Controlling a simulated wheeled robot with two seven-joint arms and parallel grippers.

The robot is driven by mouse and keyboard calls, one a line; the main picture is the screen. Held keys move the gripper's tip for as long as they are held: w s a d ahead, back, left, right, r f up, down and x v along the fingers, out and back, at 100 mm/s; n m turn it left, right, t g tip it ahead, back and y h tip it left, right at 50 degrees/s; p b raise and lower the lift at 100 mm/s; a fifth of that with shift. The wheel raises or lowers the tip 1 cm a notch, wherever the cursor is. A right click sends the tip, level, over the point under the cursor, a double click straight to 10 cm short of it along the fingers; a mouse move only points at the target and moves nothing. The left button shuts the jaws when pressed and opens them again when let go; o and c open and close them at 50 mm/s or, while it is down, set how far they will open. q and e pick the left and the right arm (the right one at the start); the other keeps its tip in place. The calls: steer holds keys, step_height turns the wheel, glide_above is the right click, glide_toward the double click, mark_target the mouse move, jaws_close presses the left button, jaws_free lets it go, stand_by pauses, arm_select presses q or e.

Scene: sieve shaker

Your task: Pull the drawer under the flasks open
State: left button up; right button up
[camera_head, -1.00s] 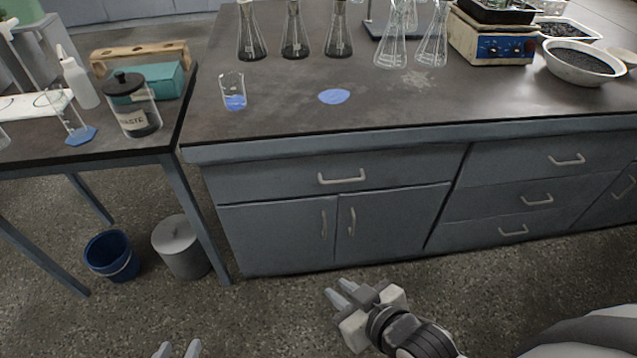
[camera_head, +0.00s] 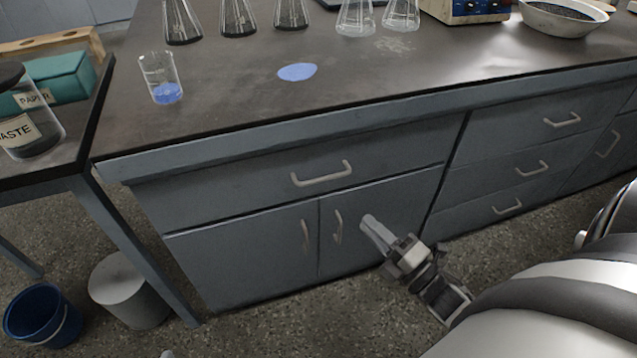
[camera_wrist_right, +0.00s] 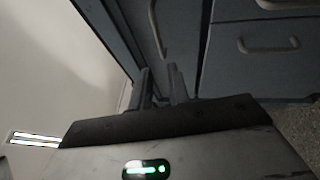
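The drawer (camera_head: 235,190) under the flasks is a wide grey-blue front, shut flush below the bench top. Its pale bar handle (camera_head: 321,176) sits near the middle and appears upright in the right wrist view (camera_wrist_right: 156,28). My right gripper (camera_head: 374,231) is in front of the right cabinet door, below and right of that handle and apart from it. Its two fingers (camera_wrist_right: 162,84) show a gap with nothing between them in the wrist view. Only a small tip of my left gripper (camera_head: 167,354) shows at the bottom edge in the head view.
Several flasks (camera_head: 238,18), a beaker with blue contents (camera_head: 160,80) and a blue disc (camera_head: 297,72) are on the bench top (camera_head: 220,100). Two cabinet doors (camera_head: 245,255) lie below the drawer. A smaller drawer stack (camera_head: 500,175) is to the right. Bins (camera_head: 128,290) stand left.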

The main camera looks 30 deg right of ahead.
mark_target(322, 178)
steer(key=x, duration=1.5)
steer(key=shift+r+b, duration=0.1)
steer(key=shift+b, duration=0.2)
jaws_close()
